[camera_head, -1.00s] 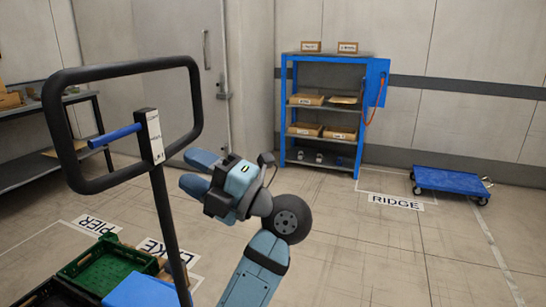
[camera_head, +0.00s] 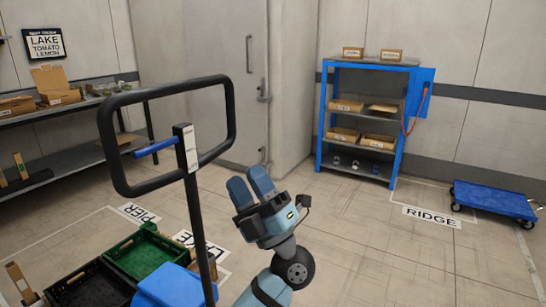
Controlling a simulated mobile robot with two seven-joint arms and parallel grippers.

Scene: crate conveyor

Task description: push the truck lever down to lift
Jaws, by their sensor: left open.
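The truck's black loop handle (camera_head: 232,118) stands upright at the left on a dark post (camera_head: 196,225). The blue lever (camera_head: 156,147) sticks out to the left from the pale label plate (camera_head: 190,147) inside the loop, its free end slightly lower than its root. My left gripper (camera_head: 250,182) is to the right of the post and below the loop. Its two blue fingers are apart, point upward and hold nothing. It does not touch the lever. My right gripper is out of view.
A blue shelf rack (camera_head: 398,150) and a blue cart (camera_head: 495,198) stand at the right. The floor between is clear.

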